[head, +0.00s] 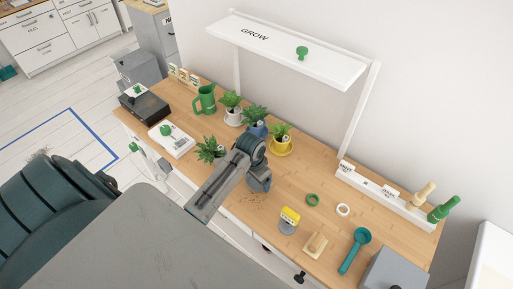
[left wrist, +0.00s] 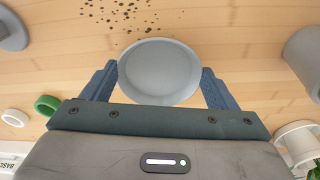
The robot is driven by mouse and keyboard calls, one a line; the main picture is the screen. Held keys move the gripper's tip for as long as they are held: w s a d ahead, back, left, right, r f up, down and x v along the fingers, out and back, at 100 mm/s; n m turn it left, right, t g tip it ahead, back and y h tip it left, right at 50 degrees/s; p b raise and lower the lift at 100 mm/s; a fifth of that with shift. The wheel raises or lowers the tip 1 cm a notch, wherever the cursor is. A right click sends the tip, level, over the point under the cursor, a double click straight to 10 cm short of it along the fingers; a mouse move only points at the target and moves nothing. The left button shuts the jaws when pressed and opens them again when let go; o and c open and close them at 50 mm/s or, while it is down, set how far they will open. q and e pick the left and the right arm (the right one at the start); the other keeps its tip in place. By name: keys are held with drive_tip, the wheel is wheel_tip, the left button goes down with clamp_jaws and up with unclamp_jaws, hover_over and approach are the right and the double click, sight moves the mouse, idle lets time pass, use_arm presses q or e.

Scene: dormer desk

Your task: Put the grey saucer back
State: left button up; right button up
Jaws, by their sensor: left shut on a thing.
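The grey saucer (left wrist: 158,68) is a small round dish between the two blue fingers of my left gripper (left wrist: 158,85), which is shut on it. In the head view my left gripper (head: 258,178) is over the middle of the desk, in front of the yellow pot (head: 281,147). There the gripper largely hides the saucer. A grey pot (left wrist: 304,62) stands apart to the right in the left wrist view; its plant (head: 210,150) shows left of my arm in the head view. My right gripper is not in view.
Dark soil crumbs (head: 250,198) lie near the gripper. Potted plants stand behind it, including one in a blue pot (head: 257,131). A white shelf (head: 290,50) overhangs the back.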

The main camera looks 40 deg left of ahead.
sight(254, 184)
use_arm(q)
drive_tip(key=shift+f, duration=0.55)
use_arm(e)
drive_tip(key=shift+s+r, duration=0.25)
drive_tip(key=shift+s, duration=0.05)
use_arm(q)
drive_tip(key=o, duration=0.9)
drive_tip(key=shift+o, duration=0.2)
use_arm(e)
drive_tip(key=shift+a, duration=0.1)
use_arm(q)
drive_tip(key=shift+r, duration=0.2)
wheel_tip(254, 184, up, 12)
drive_tip(key=s+b, duration=0.1)
drive_tip(key=b, duration=0.1)
drive_tip(key=shift+s+a+f+b, duration=0.15)
drive_tip(key=shift+s+f+b, duration=0.05)
drive_tip(key=shift+b, duration=0.1)
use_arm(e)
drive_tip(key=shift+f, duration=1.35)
